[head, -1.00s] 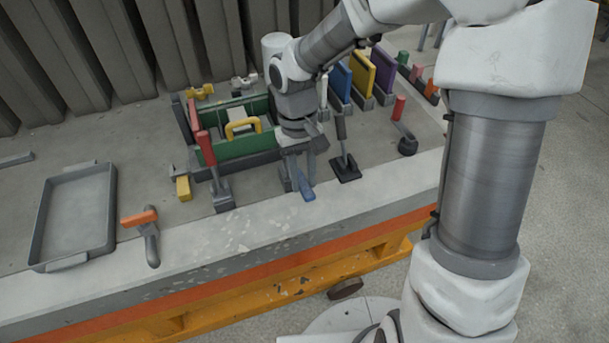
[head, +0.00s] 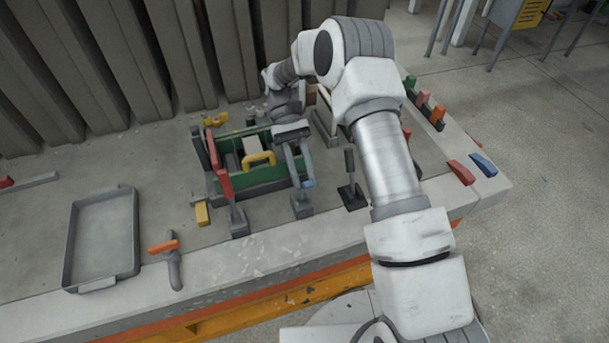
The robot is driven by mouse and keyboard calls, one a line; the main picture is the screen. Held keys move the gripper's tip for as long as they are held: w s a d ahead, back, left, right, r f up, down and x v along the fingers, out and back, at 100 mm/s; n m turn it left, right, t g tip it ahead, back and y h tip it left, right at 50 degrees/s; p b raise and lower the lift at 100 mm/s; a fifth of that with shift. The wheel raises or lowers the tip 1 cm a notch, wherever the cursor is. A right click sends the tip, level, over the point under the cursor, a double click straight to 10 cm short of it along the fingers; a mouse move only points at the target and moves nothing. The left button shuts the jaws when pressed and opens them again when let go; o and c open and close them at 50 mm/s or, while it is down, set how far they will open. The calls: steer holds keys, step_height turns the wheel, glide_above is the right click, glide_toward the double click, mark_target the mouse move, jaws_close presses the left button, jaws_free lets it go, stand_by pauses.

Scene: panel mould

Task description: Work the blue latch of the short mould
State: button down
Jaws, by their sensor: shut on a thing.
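The short mould (head: 258,190) is a green-sided box on the bench, with a yellow handle (head: 259,159) across a pale block inside. The blue latch (head: 308,184) stands at its front right corner on a dark grey base (head: 301,207). Its blue grip shows above the base, partly hidden by my fingers. My gripper (head: 303,174) reaches down from behind and is shut on the blue latch. The red latch (head: 224,184) stands tilted at the front left corner.
A black-based upright lever (head: 351,190) stands close to the right of my gripper. Red and blue pieces (head: 470,168) lie at the right end. Bare bench lies along the front edge.

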steer(key=shift+w+a+g, duration=0.2)
steer(key=shift+w+g, duration=0.4)
steer(key=shift+w, duration=0.05)
steer(key=c, duration=0.6)
jaws_free()
steer(key=shift+c, duration=0.2)
steer(key=r, duration=0.1)
steer(key=r+p, duration=0.1)
steer(key=r, duration=0.2)
steer(key=shift+d+r, duration=0.3)
steer(key=shift+r, duration=0.05)
steer(key=s+d+r, duration=0.3)
steer(key=d+r, duration=0.3)
steer(key=d, duration=0.4)
steer(key=shift+d+r+b, duration=0.2)
steer(key=shift+d+b, duration=0.15)
steer(key=shift+b, duration=0.05)
